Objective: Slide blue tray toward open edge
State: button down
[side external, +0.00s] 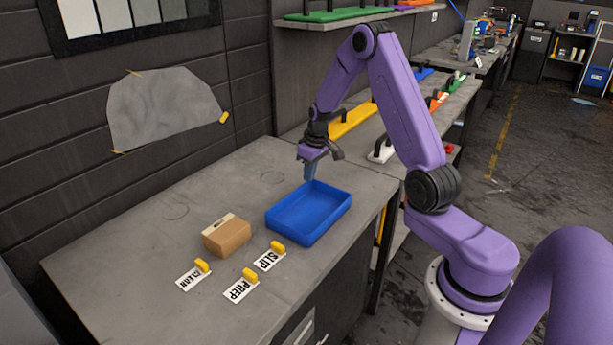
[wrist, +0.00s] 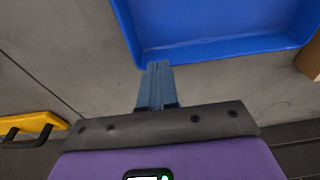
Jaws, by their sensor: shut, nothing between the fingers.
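The blue tray (side external: 283,236) is an empty, shallow rectangular box lying flat on the grey workbench (side external: 150,240), near the bench's right front edge. In the wrist view the tray (wrist: 220,44) fills the top of the picture. My gripper (side external: 311,177) points down at the tray's far wall. It is shut, with nothing between its fingers. In the wrist view the fingertips (wrist: 159,68) meet the near wall of the tray in the picture; I cannot tell whether they touch it.
A brown block (side external: 228,236) sits left of the tray. Three white label cards with yellow clips, one reading PREP (side external: 241,290), lie in front. A yellow tool (side external: 352,121) lies on the farther bench. The bench's left part is clear.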

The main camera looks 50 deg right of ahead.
jog(key=shift+w, duration=0.6)
jog(key=shift+f, duration=0.8)
jog(key=shift+s+f, duration=0.1)
jog(key=shift+s, duration=0.05)
